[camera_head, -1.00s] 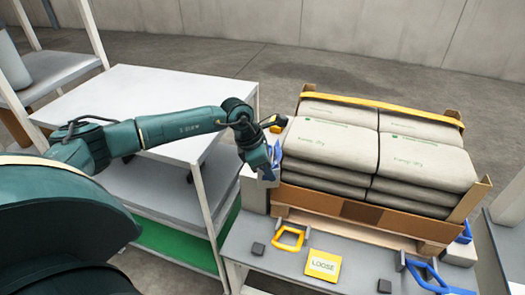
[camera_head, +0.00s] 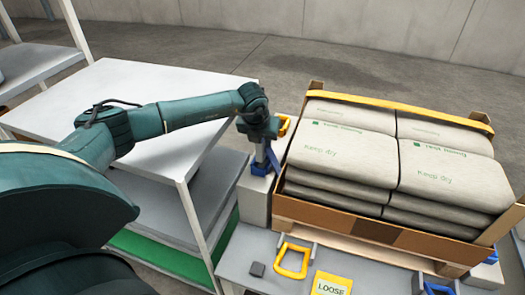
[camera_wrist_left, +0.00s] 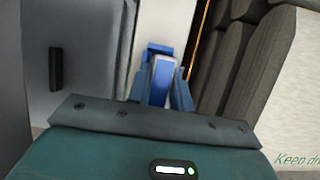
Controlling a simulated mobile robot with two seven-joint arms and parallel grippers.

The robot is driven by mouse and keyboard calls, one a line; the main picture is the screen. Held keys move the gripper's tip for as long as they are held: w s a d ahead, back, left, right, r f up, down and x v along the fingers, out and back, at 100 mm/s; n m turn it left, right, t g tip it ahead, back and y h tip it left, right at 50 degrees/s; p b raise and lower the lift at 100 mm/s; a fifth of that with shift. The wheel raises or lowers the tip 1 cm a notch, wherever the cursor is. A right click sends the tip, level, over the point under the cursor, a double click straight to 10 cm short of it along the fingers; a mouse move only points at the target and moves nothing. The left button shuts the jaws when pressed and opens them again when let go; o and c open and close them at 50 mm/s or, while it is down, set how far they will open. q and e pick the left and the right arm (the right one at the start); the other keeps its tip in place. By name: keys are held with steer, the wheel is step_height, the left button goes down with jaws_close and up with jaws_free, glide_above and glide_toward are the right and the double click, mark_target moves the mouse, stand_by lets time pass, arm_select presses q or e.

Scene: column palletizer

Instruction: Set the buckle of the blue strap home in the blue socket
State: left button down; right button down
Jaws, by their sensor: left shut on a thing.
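My left gripper (camera_head: 262,166) points down above a pale post at the left of the loaded pallet. It is shut on a blue piece, which I take for the strap's buckle; the fingers hide most of it. In the left wrist view a blue and pale piece (camera_wrist_left: 161,80) sits between the fingertips (camera_wrist_left: 162,98). Blue parts (camera_head: 274,160) show close beside the fingers at the post top. I cannot tell socket from buckle there, nor whether the buckle is seated. My right gripper is not in view.
The pale post (camera_head: 254,200) stands beside the cardboard tray (camera_head: 340,207) of stacked sacks (camera_head: 345,160). A yellow strap (camera_head: 400,108) crosses behind them. In front are a yellow handle (camera_head: 292,260), a LOOSE sign (camera_head: 330,284) and another blue handle (camera_head: 440,287). A white shelf (camera_head: 130,95) stands left.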

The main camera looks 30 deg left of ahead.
mark_target(263, 150)
arm_select(q)
steer(key=shift+f, duration=2.05)
steer(key=shift+f, duration=0.1)
steer(key=c, duration=1.3)
jaws_free()
steer(key=shift+o, duration=0.2)
steer(key=v, duration=1.2)
